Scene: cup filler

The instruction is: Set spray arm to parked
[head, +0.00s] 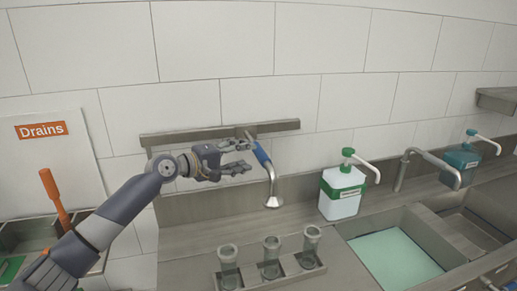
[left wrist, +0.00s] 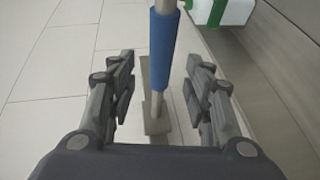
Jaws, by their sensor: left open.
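The spray arm (head: 271,184) hangs from a metal rail (head: 220,132) on the tiled wall, with a blue grip (head: 262,155) and a flared metal head pointing down over the counter. My left gripper (head: 250,157) is open just left of the blue grip. In the left wrist view, the blue grip (left wrist: 163,50) and its metal tube lie between the lines of the two open fingers (left wrist: 160,95), not clasped. I cannot tell whether either finger touches it. My right gripper is not in view.
Several clear cups, one of them here (head: 271,258), stand in a metal holder below the spray arm. A white-and-green soap bottle (head: 341,195), a tap (head: 425,160) and a sink with green water (head: 395,258) are to the right. A "Drains" board (head: 50,165) is at left.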

